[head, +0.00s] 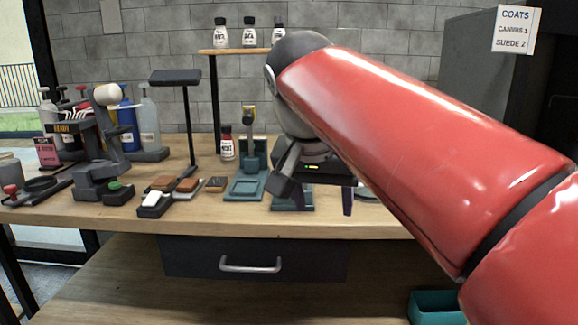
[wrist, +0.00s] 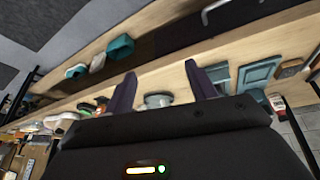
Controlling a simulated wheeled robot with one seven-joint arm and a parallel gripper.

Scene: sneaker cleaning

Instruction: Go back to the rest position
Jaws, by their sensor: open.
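My gripper (wrist: 158,88) shows in the wrist view with its two dark fingers spread apart and nothing between them. A grey-green round bowl-like thing (wrist: 158,101) shows past the fingers, on the bench surface. In the head view my red arm comes in from the right and reaches over the bench. The gripper's dark fingers show in the head view (head: 318,192), pointing down over the bench near a teal stand. My arm hides much of the bench's right side.
The wooden bench (head: 240,216) carries bottles, brushes, a black stand (head: 176,77) and teal holders (head: 247,186). A shelf (head: 232,51) holds small bottles at the back. A drawer (head: 250,262) is below, and a teal bin (head: 436,308) sits low at right. A sign (head: 515,29) reads coats.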

